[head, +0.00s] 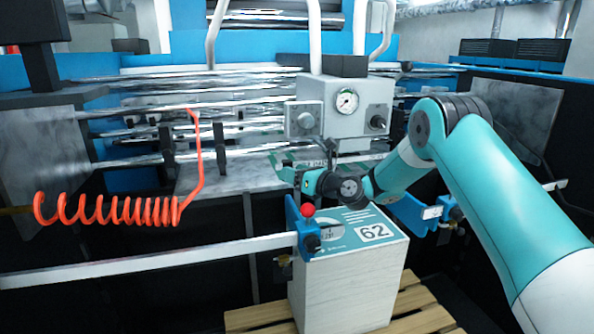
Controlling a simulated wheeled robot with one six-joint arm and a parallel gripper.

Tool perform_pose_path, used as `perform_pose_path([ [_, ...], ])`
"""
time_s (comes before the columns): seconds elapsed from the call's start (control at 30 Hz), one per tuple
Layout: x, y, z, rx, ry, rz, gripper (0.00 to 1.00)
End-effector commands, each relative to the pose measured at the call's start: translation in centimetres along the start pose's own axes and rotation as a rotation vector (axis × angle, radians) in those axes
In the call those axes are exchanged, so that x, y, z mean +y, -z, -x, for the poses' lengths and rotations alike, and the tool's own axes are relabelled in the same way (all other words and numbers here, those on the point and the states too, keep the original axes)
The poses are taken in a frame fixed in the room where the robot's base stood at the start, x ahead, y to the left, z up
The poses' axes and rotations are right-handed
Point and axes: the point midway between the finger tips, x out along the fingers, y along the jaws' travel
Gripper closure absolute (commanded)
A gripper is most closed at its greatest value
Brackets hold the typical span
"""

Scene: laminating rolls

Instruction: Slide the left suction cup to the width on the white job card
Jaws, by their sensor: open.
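A blue slider block (309,238) with a red knob (308,211) sits on the left metal rail, at the front left corner of a paper stack (345,275). The suction cup itself is too small to make out clearly beneath it. A white patch printed "62" (373,232) lies on the stack's teal and white top. I cannot tell whether it is the job card. My gripper (287,172) is open, above and behind the red knob, apart from it. Its fingers are small and partly blend with the machine behind.
The rail (150,262) runs left from the block. A second blue block (452,211) with a small white label stands right of the stack. An orange coiled hose (110,210) hangs at left. A grey gauge box (345,103) stands behind my gripper. The stack rests on a wooden pallet (420,318).

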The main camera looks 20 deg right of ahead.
Motion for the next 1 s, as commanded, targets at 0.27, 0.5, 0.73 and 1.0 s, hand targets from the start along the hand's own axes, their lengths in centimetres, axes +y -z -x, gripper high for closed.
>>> perform_pose_path([
  [0.27, -0.1, 0.0, 0.0, 0.0, 0.001, 0.0, 0.66],
  [0.5, -0.1, 0.0, 0.1, 0.0, 0.001, 0.001, 1.0],
  [0.73, -2.9, -0.4, 1.9, -0.001, 0.007, 0.001, 1.0],
  [1.0, -5.5, -1.1, 3.7, -0.002, 0.002, 0.002, 1.0],
])
